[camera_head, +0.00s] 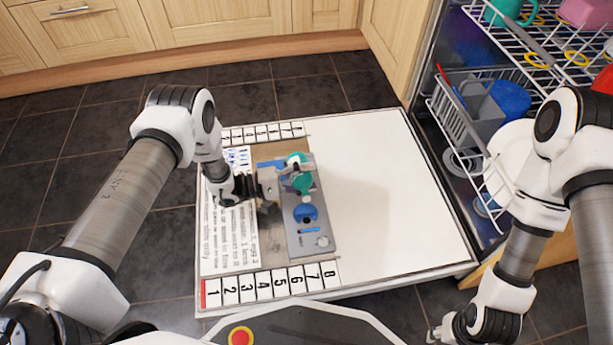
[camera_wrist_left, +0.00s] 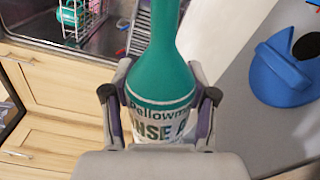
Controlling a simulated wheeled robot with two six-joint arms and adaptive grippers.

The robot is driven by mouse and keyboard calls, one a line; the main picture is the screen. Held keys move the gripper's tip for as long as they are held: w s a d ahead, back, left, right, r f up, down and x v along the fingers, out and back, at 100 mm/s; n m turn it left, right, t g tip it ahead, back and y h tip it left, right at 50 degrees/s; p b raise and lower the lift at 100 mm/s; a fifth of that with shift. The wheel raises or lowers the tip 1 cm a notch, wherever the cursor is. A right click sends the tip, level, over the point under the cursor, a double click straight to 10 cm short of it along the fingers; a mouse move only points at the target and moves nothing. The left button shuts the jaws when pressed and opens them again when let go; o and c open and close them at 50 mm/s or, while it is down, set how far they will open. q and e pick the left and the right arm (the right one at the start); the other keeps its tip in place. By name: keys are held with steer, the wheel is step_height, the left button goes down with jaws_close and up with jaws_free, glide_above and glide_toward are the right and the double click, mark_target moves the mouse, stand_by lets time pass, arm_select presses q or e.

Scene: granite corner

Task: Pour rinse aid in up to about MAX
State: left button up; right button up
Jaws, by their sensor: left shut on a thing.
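My left gripper (camera_head: 274,186) is shut on the rinse aid bottle (camera_head: 302,182), above the grey dispenser panel (camera_head: 322,243) on the lowered white door. In the left wrist view the bottle (camera_wrist_left: 160,85) has a teal neck and a white label reading partly "RINSE A", between the two fingers of my gripper (camera_wrist_left: 160,105). Its tip is cut off at the top edge. A blue dispenser part (camera_head: 306,213) lies on the panel, apart from the bottle; it also shows in the left wrist view (camera_wrist_left: 278,75). No liquid or MAX mark is readable. My right gripper (camera_head: 443,332) is low at the right, its fingers too small to judge.
The white dishwasher door (camera_head: 385,190) lies open and is bare on its right half. Strips numbered 1 to 8 (camera_head: 270,284) and a printed text sheet (camera_head: 232,240) lie at its left. The dishwasher racks (camera_head: 490,130) with dishes stand at the right. Wooden cabinets (camera_head: 230,20) are behind.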

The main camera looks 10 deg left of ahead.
arm_select(q)
steer(key=shift+r+n, duration=0.5)
steer(key=shift+r, duration=0.05)
steer(key=shift+f, duration=0.15)
arm_select(e)
steer(key=shift+r, duration=0.3)
arm_select(q)
steer(key=r+n+p, duration=0.1)
steer(key=r, duration=0.1)
steer(key=s+r+n+p, duration=0.1)
steer(key=p, duration=0.1)
steer(key=r+n+p, duration=0.1)
steer(key=r+n, duration=0.1)
steer(key=shift+s+d+r+p, duration=0.3)
steer(key=shift+s+d+p, duration=0.05)
steer(key=shift+d+p, duration=0.05)
steer(key=shift+s+r+n, duration=0.15)
steer(key=shift+n, duration=0.35)
steer(key=shift+f, duration=0.25)
arm_select(e)
step_height(320, 180, up, 5)
steer(key=shift+f, duration=0.2)
